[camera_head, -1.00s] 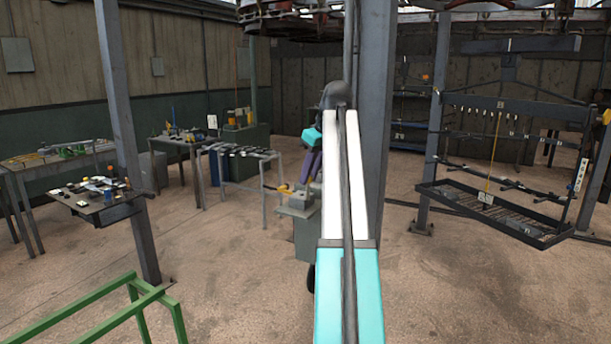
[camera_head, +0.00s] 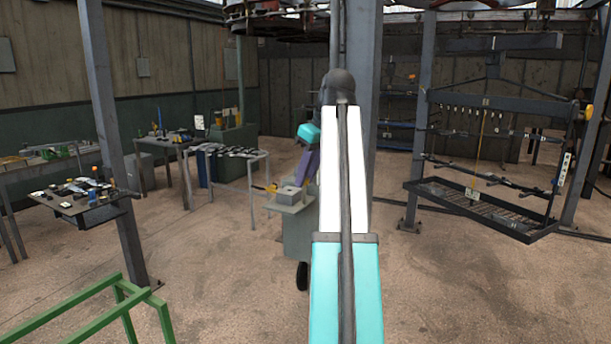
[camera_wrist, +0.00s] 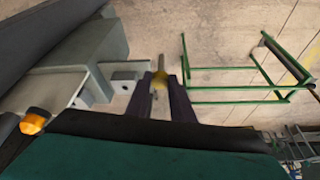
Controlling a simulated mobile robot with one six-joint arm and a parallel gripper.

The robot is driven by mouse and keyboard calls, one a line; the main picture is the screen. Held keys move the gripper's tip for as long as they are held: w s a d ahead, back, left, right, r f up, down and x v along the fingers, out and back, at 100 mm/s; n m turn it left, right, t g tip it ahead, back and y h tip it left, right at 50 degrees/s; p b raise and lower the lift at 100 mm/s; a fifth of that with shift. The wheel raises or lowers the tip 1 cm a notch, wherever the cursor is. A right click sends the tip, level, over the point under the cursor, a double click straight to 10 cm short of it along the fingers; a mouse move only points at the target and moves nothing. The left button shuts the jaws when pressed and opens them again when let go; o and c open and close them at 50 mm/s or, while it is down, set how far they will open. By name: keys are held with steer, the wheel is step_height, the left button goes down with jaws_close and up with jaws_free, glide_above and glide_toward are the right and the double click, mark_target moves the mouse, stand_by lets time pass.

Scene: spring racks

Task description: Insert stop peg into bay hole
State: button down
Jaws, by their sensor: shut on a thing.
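In the wrist view my gripper (camera_wrist: 159,84) has its two dark purple fingers closed on a slim stop peg (camera_wrist: 161,63). The peg has a grey shaft and a yellowish part between the fingertips. The peg is held clear over the floor. In the head view my arm covers the middle of the picture and the peg cannot be made out clearly. A dark spring rack (camera_head: 487,100) with hanging parts and a low tray stands at the right. I cannot pick out the bay hole in either view.
A green frame (camera_head: 92,318) stands at the lower left and also shows in the wrist view (camera_wrist: 222,68). Work tables (camera_head: 80,205) with small parts stand at the left. Grey posts (camera_head: 112,130) rise from the floor. The floor at front right is open.

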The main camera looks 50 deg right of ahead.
stand_by(0.3)
steer(key=w+a+f, duration=0.7)
steer(key=w+a, duration=0.1)
steer(key=a, duration=0.2)
steer(key=w+a+f, duration=0.7)
steer(key=a+f, duration=0.1)
steer(key=a, duration=0.2)
steer(key=w+a+f, duration=0.1)
steer(key=a+f, duration=0.3)
steer(key=a, duration=0.5)
steer(key=w+a+f, duration=0.2)
steer(key=a+f, duration=0.3)
steer(key=a, duration=0.3)
steer(key=w+a+f, duration=0.1)
steer(key=a+f, duration=0.3)
steer(key=a, duration=0.5)
steer(key=shift+w+a+f, duration=0.2)
steer(key=shift+a+f, duration=0.05)
steer(key=shift+a, duration=0.05)
